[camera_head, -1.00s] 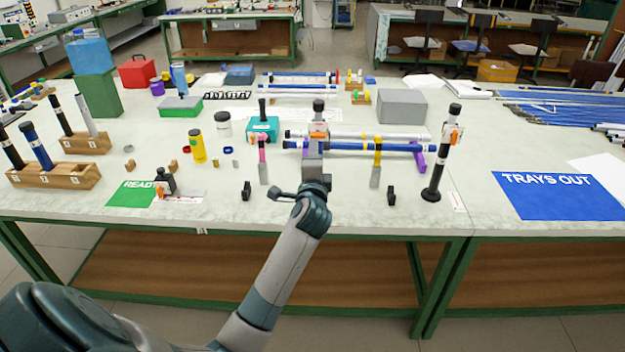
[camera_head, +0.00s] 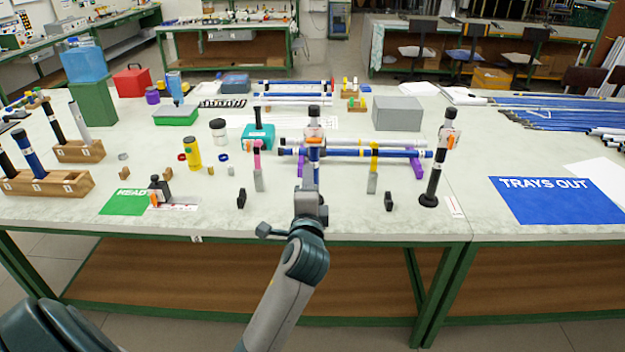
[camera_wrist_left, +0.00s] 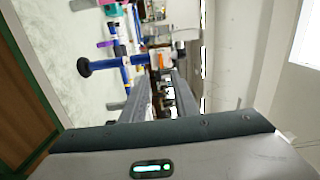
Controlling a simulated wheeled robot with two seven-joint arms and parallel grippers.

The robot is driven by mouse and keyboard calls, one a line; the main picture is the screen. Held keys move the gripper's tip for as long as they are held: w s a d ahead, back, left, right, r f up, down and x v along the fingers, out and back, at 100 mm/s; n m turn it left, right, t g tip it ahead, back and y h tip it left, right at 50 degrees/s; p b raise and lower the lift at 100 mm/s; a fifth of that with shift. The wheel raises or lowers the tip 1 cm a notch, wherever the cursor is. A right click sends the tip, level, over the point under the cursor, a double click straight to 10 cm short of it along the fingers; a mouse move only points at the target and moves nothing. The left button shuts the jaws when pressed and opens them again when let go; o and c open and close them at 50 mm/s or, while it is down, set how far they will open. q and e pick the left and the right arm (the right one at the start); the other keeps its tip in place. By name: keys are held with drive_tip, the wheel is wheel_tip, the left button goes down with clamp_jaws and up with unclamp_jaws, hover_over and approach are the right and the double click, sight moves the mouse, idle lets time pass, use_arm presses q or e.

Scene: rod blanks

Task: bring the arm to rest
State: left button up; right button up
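My left gripper (camera_head: 310,190) is at the front edge of the table, fingers pointing away from me. In the left wrist view its two long grey fingers (camera_wrist_left: 165,95) stand apart with a gap and nothing clearly held between them. Just beyond it stands a blue post (camera_head: 315,152) with a black top and an orange clip. A blue rod (camera_head: 400,154) lies level behind, on purple supports (camera_head: 418,168). In the left wrist view a blue rod with a black end (camera_wrist_left: 84,67) shows beside the fingers. My right gripper is not in view.
A black post (camera_head: 437,165) with an orange clip stands to the right. Small black blocks (camera_head: 388,201) and grey pieces stand near the front edge. Wooden racks (camera_head: 50,184) hold rods at left. A blue TRAYS OUT sheet (camera_head: 555,203) lies right, a green sheet (camera_head: 124,203) left.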

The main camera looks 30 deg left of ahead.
use_arm(q)
drive_tip(key=w+d+f+g+h, duration=0.1)
drive_tip(key=d+f+h, duration=0.15)
drive_tip(key=f, duration=1.05)
drive_tip(key=w+d+f+g+h, duration=0.1)
drive_tip(key=d+f+g+h, duration=0.15)
drive_tip(key=f, duration=1.05)
drive_tip(key=s+d+f+n+g+h, duration=0.15)
drive_tip(key=s+f, duration=0.35)
drive_tip(key=f, duration=0.7)
drive_tip(key=s+d+f+g+h, duration=0.1)
drive_tip(key=s+d+f, duration=0.35)
drive_tip(key=f, duration=0.75)
drive_tip(key=s+f+n+g+h, duration=0.1)
drive_tip(key=s+f+n+g, duration=0.15)
drive_tip(key=s+f, duration=0.9)
drive_tip(key=s+f+n+g, duration=0.1)
drive_tip(key=s+f, duration=0.4)
drive_tip(key=s, duration=0.7)
drive_tip(key=s+d+f+n+g+h, duration=0.1)
drive_tip(key=s+f, duration=0.4)
drive_tip(key=s, duration=0.7)
drive_tip(key=s+d+f+n+g, duration=0.1)
drive_tip(key=s+f+n+g, duration=0.2)
drive_tip(key=s, duration=0.9)
drive_tip(key=shift+s+f, duration=0.4)
drive_tip(key=shift+f, duration=0.5)
drive_tip(key=shift+d+g, duration=0.15)
drive_tip(key=shift+g, duration=0.1)
